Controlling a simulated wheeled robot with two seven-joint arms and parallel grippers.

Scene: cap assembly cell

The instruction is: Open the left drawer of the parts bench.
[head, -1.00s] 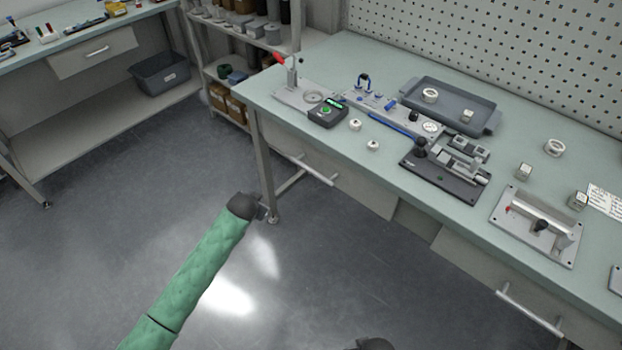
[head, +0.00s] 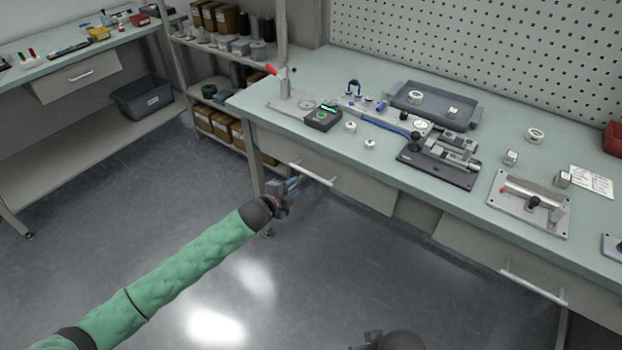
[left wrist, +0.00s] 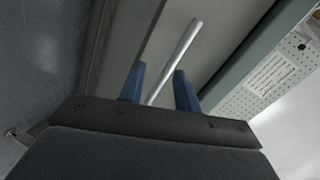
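The left drawer (head: 352,187) of the parts bench sits flush under the bench top, with a pale bar handle (head: 312,174) on its front. My left gripper (head: 294,184) is just in front of the handle's left part, at about its height. In the left wrist view the two blue fingers (left wrist: 160,84) are apart, and the bar handle (left wrist: 180,50) appears between them, running up beyond the tips. I cannot tell whether they touch it. A dark part of my right arm shows at the bottom edge of the head view; its fingers cannot be made out.
The bench top (head: 300,133) carries fixtures, a grey tray (head: 434,104) and several small white parts. A right drawer (head: 495,262) is at lower right. A shelf rack with boxes (head: 222,127) stands left of the bench. The floor in front is clear.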

